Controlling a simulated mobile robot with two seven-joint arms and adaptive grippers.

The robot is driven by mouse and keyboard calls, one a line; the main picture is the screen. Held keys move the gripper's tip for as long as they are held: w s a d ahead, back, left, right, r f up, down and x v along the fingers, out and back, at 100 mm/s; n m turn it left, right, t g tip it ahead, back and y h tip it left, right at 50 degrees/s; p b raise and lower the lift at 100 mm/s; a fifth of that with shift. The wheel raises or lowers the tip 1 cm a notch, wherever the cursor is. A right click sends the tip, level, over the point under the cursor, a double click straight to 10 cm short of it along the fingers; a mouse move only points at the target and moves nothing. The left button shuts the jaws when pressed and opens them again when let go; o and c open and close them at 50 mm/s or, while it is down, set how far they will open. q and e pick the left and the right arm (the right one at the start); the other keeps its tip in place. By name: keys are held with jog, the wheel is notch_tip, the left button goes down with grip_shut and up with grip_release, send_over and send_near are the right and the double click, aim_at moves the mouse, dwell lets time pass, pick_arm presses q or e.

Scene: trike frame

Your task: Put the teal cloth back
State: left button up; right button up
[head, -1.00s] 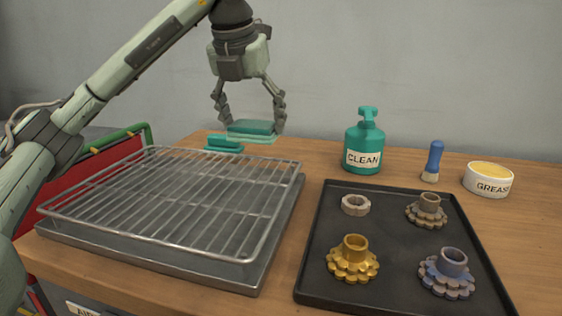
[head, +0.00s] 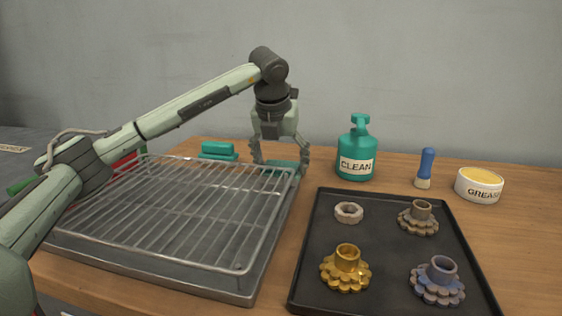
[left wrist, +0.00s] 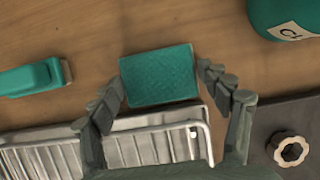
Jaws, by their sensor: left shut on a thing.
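The teal cloth (head: 284,167) is a flat, rectangular pad at the far right corner of the wire rack, low over the wooden bench. My left gripper (head: 281,164) points down and is shut on the cloth, one finger at each side. In the left wrist view the cloth (left wrist: 160,75) spans the gap between the fingers, lying over bare wood just beyond the rack. I cannot tell whether it touches the bench. My right gripper is in neither current view.
A wire rack on a metal pan (head: 170,215) fills the left. A teal-handled tool (head: 217,151) lies behind it. The CLEAN bottle (head: 356,150) stands right of my gripper. A black tray (head: 385,250) holds several gears and a nut. A blue brush (head: 426,167) and grease tub (head: 479,186) stand behind.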

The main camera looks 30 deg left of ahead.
pick_arm(q)
jog(key=shift+f, duration=0.15)
jog(key=o, duration=1)
jog(key=v, duration=1.2)
jog(key=shift+r, duration=0.2)
